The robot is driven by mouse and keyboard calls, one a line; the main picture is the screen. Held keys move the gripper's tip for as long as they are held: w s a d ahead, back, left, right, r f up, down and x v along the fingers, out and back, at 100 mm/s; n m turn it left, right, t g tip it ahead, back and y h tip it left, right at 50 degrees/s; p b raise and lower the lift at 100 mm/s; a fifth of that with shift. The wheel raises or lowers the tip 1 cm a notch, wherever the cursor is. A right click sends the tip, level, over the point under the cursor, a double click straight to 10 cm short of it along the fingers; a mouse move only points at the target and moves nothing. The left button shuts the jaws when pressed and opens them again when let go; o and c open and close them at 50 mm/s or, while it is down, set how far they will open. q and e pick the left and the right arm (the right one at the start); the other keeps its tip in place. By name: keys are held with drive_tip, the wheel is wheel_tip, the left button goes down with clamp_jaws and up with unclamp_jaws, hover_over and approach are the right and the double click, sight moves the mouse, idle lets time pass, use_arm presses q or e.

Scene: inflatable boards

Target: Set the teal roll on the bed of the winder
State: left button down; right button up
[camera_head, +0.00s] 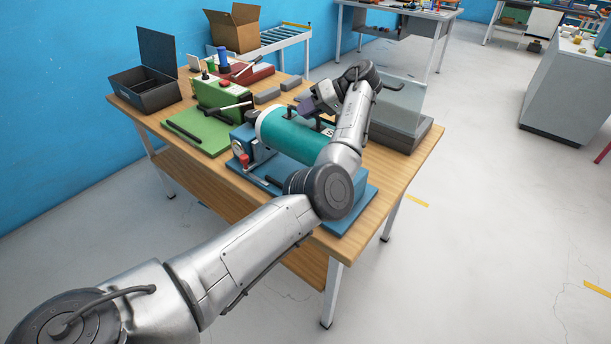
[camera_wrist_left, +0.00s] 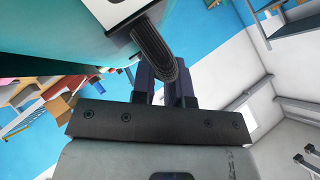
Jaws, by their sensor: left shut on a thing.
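The teal roll (camera_head: 292,136), with a pale band at its left end and dark handles, lies lengthwise over the blue winder (camera_head: 356,207) at the table's front. I cannot tell whether it rests on the bed or hangs just above it. My left gripper (camera_head: 307,105) is at the roll's far side, shut on a dark handle. In the left wrist view my gripper (camera_wrist_left: 163,78) has its fingers at the ribbed black handle (camera_wrist_left: 154,50), beside the teal roll (camera_wrist_left: 60,35) and its white plate. My left forearm hides the roll's right end. My right gripper is not in view.
A green machine (camera_head: 214,103) stands left of the winder, with a red one (camera_head: 246,74) behind it. An open black box (camera_head: 146,89) is at the table's far left. A grey, clear-walled unit (camera_head: 402,110) stands at right. Small grey blocks (camera_head: 268,95) lie behind.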

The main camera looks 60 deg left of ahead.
sight(308, 129)
use_arm(q)
wheel_tip(308, 129, down, 6)
drive_tip(key=shift+r+b, duration=0.1)
drive_tip(key=shift+b, duration=0.7)
drive_tip(key=shift+f+b, duration=0.6)
drive_tip(key=shift+f, duration=1.3)
drive_tip(key=c, duration=1.6)
unclamp_jaws()
drive_tip(key=shift+f, duration=0.2)
drive_tip(key=o, duration=0.5)
drive_tip(key=shift+w, duration=0.1)
